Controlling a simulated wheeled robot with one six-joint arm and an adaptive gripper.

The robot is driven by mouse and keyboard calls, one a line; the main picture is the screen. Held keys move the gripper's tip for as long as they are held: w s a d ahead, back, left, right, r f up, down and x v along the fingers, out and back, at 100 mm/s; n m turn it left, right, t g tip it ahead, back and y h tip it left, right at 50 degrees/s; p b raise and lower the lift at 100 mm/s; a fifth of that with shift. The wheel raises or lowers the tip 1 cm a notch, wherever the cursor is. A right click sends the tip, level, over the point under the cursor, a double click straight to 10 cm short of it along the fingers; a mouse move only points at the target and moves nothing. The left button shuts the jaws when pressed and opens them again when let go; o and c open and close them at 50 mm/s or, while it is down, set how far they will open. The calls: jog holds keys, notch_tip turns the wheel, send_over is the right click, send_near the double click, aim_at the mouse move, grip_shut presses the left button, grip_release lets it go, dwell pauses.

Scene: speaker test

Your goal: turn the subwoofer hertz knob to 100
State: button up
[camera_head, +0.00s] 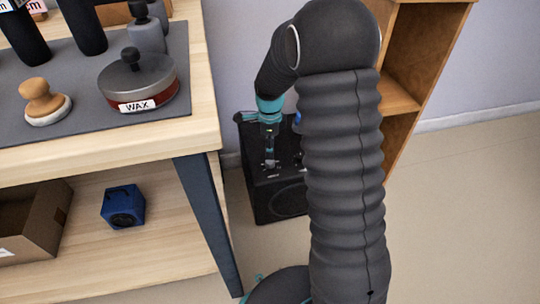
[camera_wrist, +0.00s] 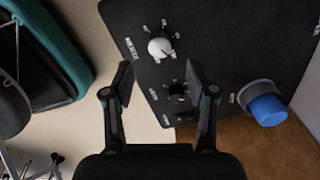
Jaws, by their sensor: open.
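The black subwoofer (camera_head: 280,200) stands on the floor between the wooden table and the shelf; my arm hides its right part. Its dark panel (camera_wrist: 220,40) fills much of the wrist view. It carries a white knob (camera_wrist: 160,47), a small dark knob (camera_wrist: 178,92) and a large blue-capped knob (camera_wrist: 265,108), with small labels around them. The labels are too small to read, so I cannot tell which knob is the hertz one. My gripper (camera_wrist: 159,75) is open and empty. In the wrist view, the white and dark knobs appear between or just beyond its fingers.
The wooden table (camera_head: 180,137) stands at the left, with its dark leg (camera_head: 207,220) close to the subwoofer. A wooden shelf (camera_head: 425,60) stands behind and right of my arm. A wax tin (camera_head: 140,80) and a blue box (camera_head: 123,207) are on the table's levels. Floor at right is clear.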

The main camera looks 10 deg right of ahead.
aim_at(270, 161)
jog(key=shift+r, duration=2.8)
jog(key=s+r+n+t+p, duration=0.2)
jog(key=s+r+n+p, duration=0.1)
jog(key=s+r+n, duration=0.7)
jog(key=s+r+n+t+p, duration=0.3)
jog(key=s+r+n, duration=0.8)
jog(key=s, duration=0.8)
jog(key=shift+r+t, duration=0.3)
jog(key=shift+r, duration=0.4)
